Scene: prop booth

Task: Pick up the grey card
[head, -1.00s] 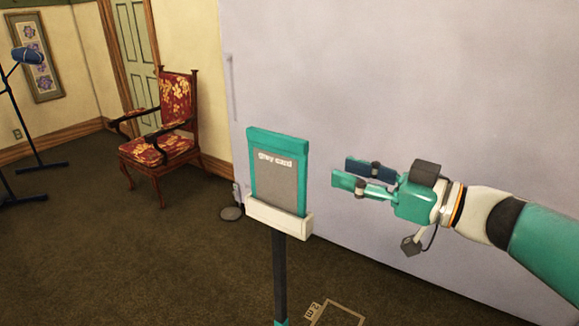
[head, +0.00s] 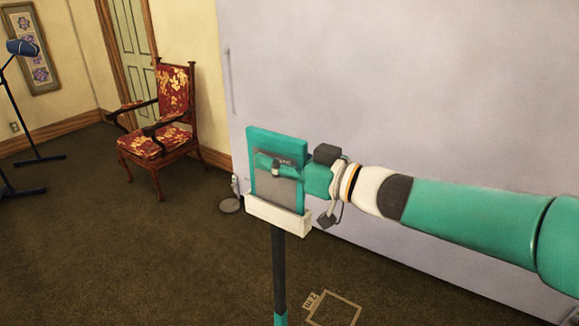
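The grey card (head: 277,184) is a grey panel with a teal frame and a printed label. It stands upright, slightly tilted in the picture, in a white holder (head: 276,214) on a dark post. My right gripper (head: 266,162) is at the card from the right side. One teal finger lies across the card's front, over part of the label. The other finger is not clearly visible and may be behind the card. Whether the fingers press on the card cannot be told. My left gripper is not in view.
A large pale panel (head: 420,90) stands behind the card. A red floral armchair (head: 160,115) is at the left, by a door. A dark stand with a blue head (head: 22,47) is at the far left. A marked square (head: 335,310) lies on the carpet. The floor between is clear.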

